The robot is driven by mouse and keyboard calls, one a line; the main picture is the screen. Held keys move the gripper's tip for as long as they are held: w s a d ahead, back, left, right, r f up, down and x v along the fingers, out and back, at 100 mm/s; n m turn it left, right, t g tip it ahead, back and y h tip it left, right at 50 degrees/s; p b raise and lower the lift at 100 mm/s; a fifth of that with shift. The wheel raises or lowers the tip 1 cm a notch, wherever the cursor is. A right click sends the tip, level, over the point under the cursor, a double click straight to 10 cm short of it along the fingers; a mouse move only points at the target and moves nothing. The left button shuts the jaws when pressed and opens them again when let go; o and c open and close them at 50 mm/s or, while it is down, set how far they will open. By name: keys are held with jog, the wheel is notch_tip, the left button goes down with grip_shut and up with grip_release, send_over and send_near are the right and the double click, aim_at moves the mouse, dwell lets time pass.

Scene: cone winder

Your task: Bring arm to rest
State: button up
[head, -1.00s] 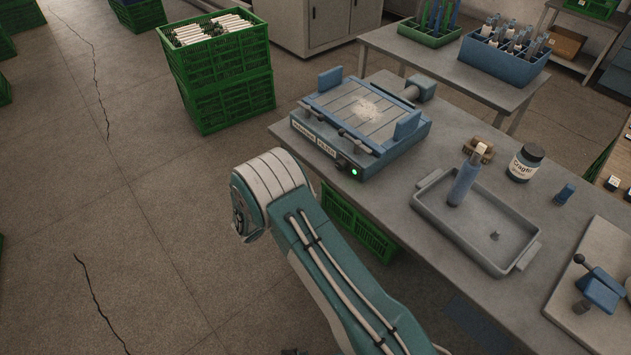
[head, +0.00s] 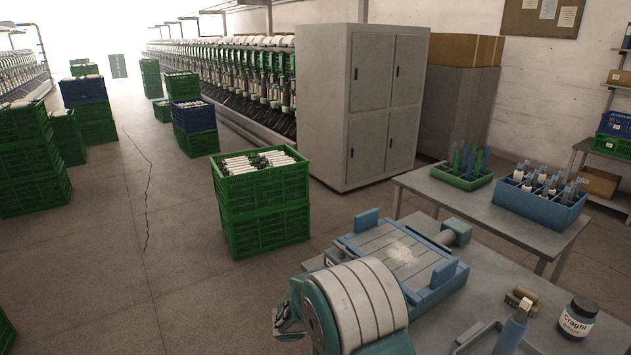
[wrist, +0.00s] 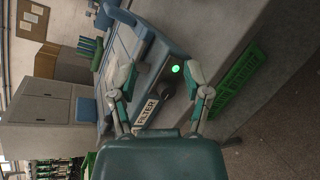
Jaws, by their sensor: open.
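My gripper (wrist: 160,76) shows in the wrist view with its two fingers spread apart and nothing between them. In the head view my arm's rounded grey-and-teal joint (head: 352,303) is at the bottom middle, in front of the machine (head: 402,252). I cannot make out my gripper's fingers in the head view.
The workbench (head: 480,300) holds a black-capped jar (head: 577,318), a blue tube (head: 512,330) and a tray. Stacked green crates (head: 262,205) stand left of the bench. A grey cabinet (head: 362,105) stands behind.

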jog(key=s+d+r+m+g+y, duration=0.1)
jog(key=s+d+r+m+y, duration=0.3)
jog(key=s+r, duration=0.5)
jog(key=s+d+r+m+g+y, duration=0.15)
jog(key=s+r+m+y, duration=0.35)
jog(key=s, duration=0.6)
jog(key=s+a+r+m+t+y, duration=0.1)
jog(key=s+r+t+y, duration=0.3)
jog(key=s, duration=0.4)
jog(key=shift+s+a+r+m+y, duration=0.35)
jog(key=shift+a+m+y, duration=0.05)
jog(key=shift+a+y, duration=0.25)
